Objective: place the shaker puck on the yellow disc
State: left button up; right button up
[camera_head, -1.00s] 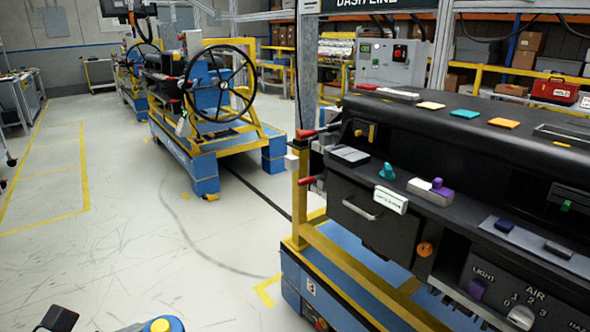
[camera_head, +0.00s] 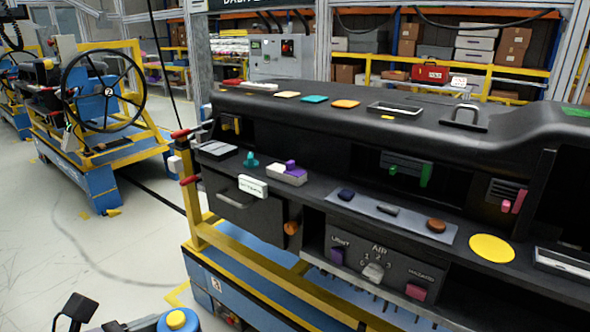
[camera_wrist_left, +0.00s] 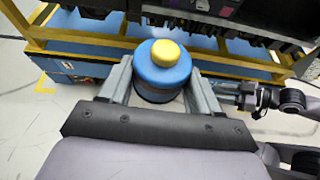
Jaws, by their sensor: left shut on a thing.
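The shaker puck is a blue cylinder with a yellow knob on top. It shows in the left wrist view (camera_wrist_left: 162,72) between the grey fingers of my left gripper (camera_wrist_left: 160,88), which is shut on it. In the head view the puck (camera_head: 177,320) is at the bottom edge, left of centre, low in front of the dashboard and well apart from it. The yellow disc (camera_head: 492,248) lies flat and bare on the dashboard's lower ledge at the right. My right gripper is not seen in either view.
The black dashboard module (camera_head: 270,212) stands on a blue and yellow cart (camera_head: 255,290). Left of the disc, a grey strip (camera_head: 385,217) holds small dark and brown pieces. A white-edged tray (camera_head: 565,264) lies right of the disc. Open floor (camera_head: 90,270) is at the left.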

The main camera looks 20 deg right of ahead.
aim_at(492, 247)
jog(key=k+l+z, duration=0.15)
jog(key=l+z, duration=0.8)
jog(key=k+l, duration=0.05)
jog(key=l, duration=0.05)
